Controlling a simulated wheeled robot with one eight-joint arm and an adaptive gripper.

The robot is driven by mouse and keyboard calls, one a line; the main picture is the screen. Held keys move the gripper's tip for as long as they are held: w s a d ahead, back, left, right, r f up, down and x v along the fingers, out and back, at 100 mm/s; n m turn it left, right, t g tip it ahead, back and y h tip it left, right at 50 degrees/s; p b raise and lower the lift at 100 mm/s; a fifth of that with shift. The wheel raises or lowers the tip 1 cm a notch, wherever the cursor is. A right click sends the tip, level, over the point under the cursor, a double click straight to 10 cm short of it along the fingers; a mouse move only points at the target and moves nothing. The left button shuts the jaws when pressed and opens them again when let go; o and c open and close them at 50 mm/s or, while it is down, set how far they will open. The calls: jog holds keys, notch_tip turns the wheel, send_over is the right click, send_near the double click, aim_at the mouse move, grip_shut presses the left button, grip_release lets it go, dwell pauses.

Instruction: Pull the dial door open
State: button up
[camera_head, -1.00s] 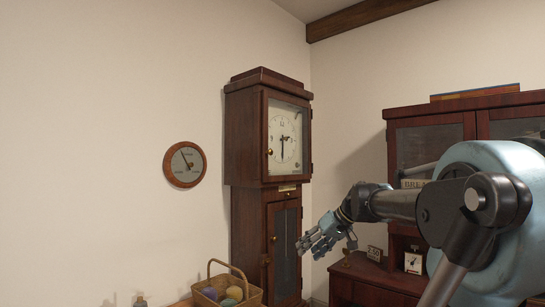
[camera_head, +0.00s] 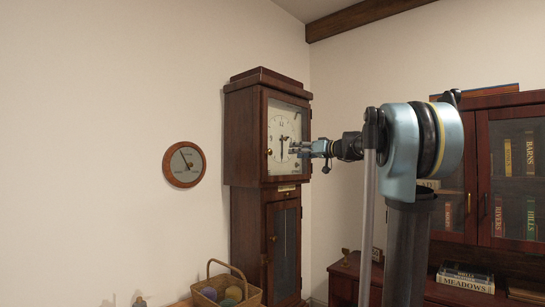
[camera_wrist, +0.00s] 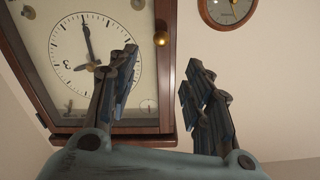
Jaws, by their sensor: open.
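The tall wooden clock has a dial door (camera_head: 266,125) with a dark frame around a white clock face; it appears shut. The door's brass knob (camera_head: 269,152) is on its left edge. My gripper (camera_head: 293,148) is in front of the dial, to the right of the knob. In the wrist view, my gripper (camera_wrist: 160,72) is open and empty, its two fingers apart. The knob (camera_wrist: 161,39) shows beyond the gap between the fingertips, apart from them. The dial door (camera_wrist: 154,100) fills the left of that view, with the face turned.
A round wall gauge (camera_head: 184,164) hangs left of the clock, also in the wrist view (camera_wrist: 230,8). A basket of yarn balls (camera_head: 250,293) stands low in front. A glass-door bookcase (camera_head: 478,180) is at right. Bare wall lies between gauge and clock.

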aim_at(271, 152)
jog(key=x, duration=1.5)
jog(key=shift+w+a, duration=0.1)
grip_shut()
